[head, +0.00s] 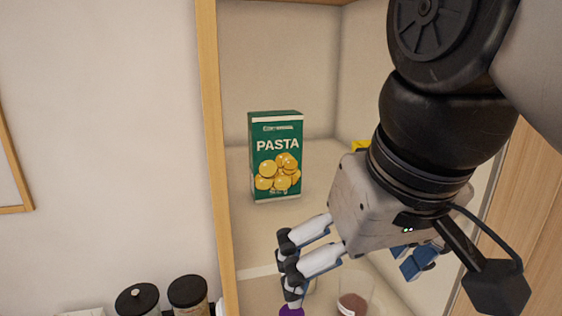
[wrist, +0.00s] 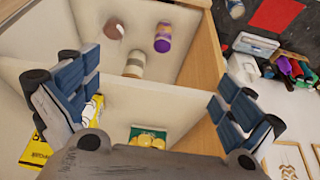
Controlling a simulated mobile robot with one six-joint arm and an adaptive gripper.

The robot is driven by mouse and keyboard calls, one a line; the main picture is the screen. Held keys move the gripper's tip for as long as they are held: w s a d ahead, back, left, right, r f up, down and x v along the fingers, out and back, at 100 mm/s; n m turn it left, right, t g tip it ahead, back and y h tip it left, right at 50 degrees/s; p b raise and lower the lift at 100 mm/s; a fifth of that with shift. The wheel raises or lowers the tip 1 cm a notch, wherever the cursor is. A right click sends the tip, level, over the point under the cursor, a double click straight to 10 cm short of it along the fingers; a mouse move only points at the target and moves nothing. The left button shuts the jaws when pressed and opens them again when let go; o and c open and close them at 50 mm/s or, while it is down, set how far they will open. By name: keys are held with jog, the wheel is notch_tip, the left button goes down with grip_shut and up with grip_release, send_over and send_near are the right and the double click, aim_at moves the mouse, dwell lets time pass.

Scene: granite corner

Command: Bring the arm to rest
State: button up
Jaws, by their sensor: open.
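My gripper (head: 352,272) is in front of an open cabinet in the head view, below and to the right of a green pasta box (head: 274,156). Its fingers are spread wide apart and nothing is between them. In the wrist view the open fingers (wrist: 155,88) stand at left and right, with the cabinet's shelves behind them. The pasta box shows at the bottom of the wrist view (wrist: 148,138), partly hidden by my gripper's body.
A glass with brown contents (head: 353,303) and a purple-topped item (head: 291,311) stand on the lower shelf. A pale jar (wrist: 135,64) stands near them. A yellow package (wrist: 93,110) is beside my left finger. Dark-lidded jars (head: 188,293) stand outside, left of the wooden cabinet edge (head: 213,150).

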jog(key=s+d+f+m+b, duration=0.1)
jog(key=f+b, duration=0.7)
jog(key=f, duration=0.8)
jog(key=s+d+f+b, duration=0.3)
jog(key=f+b, duration=0.5)
jog(key=f, duration=0.7)
jog(key=s+d+f+m+h+b, duration=0.1)
jog(key=s+d+f+b, duration=0.1)
jog(key=f+b, duration=0.7)
notch_tip(320, 180, down, 8)
jog(key=shift+d+r+m, duration=0.2)
jog(key=shift+d+m, duration=0.1)
jog(key=shift+d, duration=0.15)
